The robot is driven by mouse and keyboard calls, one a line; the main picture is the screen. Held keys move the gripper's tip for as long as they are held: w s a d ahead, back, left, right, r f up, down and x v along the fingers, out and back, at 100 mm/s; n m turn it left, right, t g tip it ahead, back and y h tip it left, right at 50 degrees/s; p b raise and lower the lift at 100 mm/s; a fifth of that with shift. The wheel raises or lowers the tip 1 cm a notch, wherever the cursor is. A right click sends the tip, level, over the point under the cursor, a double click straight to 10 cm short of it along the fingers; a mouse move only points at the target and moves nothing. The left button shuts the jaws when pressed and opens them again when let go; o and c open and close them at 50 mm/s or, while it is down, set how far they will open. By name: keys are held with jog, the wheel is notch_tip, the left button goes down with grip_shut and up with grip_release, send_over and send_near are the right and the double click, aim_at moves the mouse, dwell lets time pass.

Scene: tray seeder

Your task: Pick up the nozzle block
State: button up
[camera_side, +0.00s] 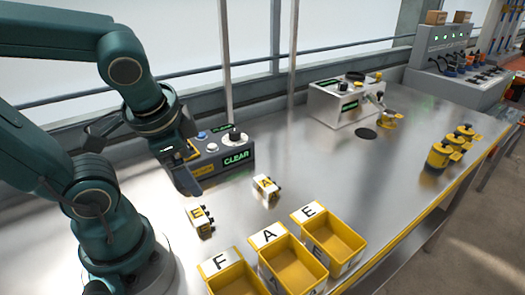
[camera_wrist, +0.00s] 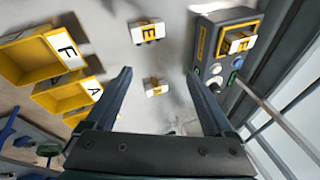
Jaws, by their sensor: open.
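Small white-and-yellow lettered blocks are in view; I cannot tell which one the task means. One marked E (camera_side: 201,220) lies on the metal bench, and one marked A (camera_side: 266,188) lies to its right. In the wrist view, a block marked E (camera_wrist: 150,32) is at the top middle. Another block (camera_wrist: 155,87) is lower, between the lines of the fingers, its letter hard to read. A third block (camera_wrist: 240,43) sits on the grey device. My gripper (camera_wrist: 158,72) is open and empty above the bench; in the side view it (camera_side: 186,182) hangs in front of the device.
A grey control box (camera_side: 236,157) with a green CLEAR display stands close behind my gripper. Yellow bins marked F (camera_side: 222,262), A (camera_side: 268,236) and E (camera_side: 308,211) line the front. A white machine (camera_side: 335,106) and yellow pots (camera_side: 438,158) stand farther right.

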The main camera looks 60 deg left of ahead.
jog(key=w+a+f+m+g+y, duration=0.1)
jog(key=a+m+y, duration=0.2)
jog(key=a+m, duration=0.1)
jog(key=w+a+f+m+g+y, duration=0.1)
jog(key=w+a+m+y, duration=0.1)
jog(key=a+m+y, duration=0.2)
jog(key=w+a+f+m+g+y, duration=0.1)
jog(key=a+m+y, duration=0.2)
jog(key=a, duration=0.3)
jog(key=shift+w+a+m+g+y, duration=0.25)
jog(key=shift+w+m+g+y, duration=0.1)
jog(key=shift+m, duration=0.55)
jog(key=f+m, duration=0.2)
jog(key=shift+w+f+y, duration=0.25)
jog(key=shift+w+f, duration=0.05)
jog(key=shift+s+a+f+m, duration=0.15)
jog(key=shift+a+f+m, duration=0.05)
jog(key=shift+f+m, duration=0.1)
jog(key=shift+x, duration=2.35)
grip_shut()
